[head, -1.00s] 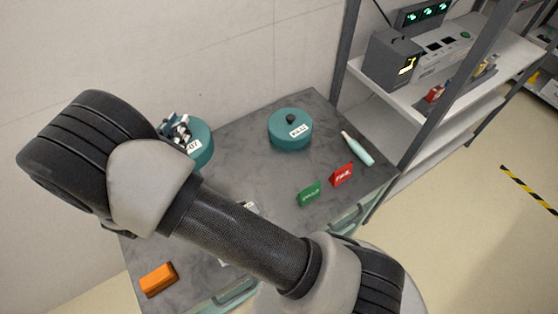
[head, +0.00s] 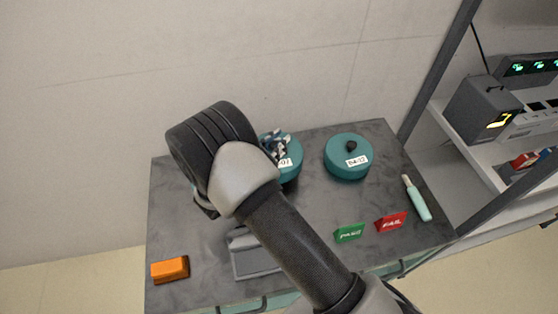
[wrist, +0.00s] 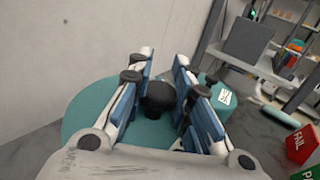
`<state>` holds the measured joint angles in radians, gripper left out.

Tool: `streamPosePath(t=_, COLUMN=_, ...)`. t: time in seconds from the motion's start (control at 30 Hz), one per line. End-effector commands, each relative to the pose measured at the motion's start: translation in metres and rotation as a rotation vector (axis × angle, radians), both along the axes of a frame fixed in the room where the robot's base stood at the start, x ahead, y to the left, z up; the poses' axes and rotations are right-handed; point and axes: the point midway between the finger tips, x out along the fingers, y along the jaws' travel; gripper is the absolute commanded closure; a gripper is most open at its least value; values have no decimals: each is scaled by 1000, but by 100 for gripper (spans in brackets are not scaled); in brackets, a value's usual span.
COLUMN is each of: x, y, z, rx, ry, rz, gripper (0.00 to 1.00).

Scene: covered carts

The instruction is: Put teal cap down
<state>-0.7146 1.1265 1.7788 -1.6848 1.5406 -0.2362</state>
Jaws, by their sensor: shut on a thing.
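My gripper (head: 277,147) is shut on the black knob (wrist: 159,96) of a teal cap (head: 291,168). The held cap is a wide round disc with a white label, over the back middle of the grey cart top. In the wrist view the held cap (wrist: 88,112) spreads out below the fingers and looks about level. I cannot tell whether its underside touches the cart. A second teal cap (head: 347,168) with a black knob and white label stands just to its right. It also shows in the wrist view (wrist: 212,91).
The grey cart top (head: 200,220) carries an orange block (head: 170,269) front left and a grey item (head: 250,262) partly behind my arm. A wall is behind.

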Motion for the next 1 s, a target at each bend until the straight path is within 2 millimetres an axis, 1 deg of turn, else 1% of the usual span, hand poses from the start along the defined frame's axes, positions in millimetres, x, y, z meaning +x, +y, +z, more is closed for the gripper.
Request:
streamPosePath(t=0.03, x=0, y=0, z=-11, rx=-1, ry=0, rz=0, gripper=100)
streamPosePath(t=0.3, x=0, y=0, z=-30, rx=0, ry=-1, rz=0, gripper=100)
streamPosePath(t=0.5, x=0, y=0, z=-61, rx=-1, ry=0, rz=0, gripper=100)
streamPosePath(t=0.57, x=0, y=0, z=-65, rx=0, ry=-1, rz=0, gripper=100)
streamPosePath(t=0.87, x=0, y=0, z=-65, rx=0, ry=-1, rz=0, gripper=100)
streamPosePath(t=0.9, x=0, y=0, z=-65, rx=1, ry=-1, rz=0, gripper=79)
streamPosePath(t=1.0, x=0, y=0, z=-65, rx=1, ry=-1, rz=0, gripper=72)
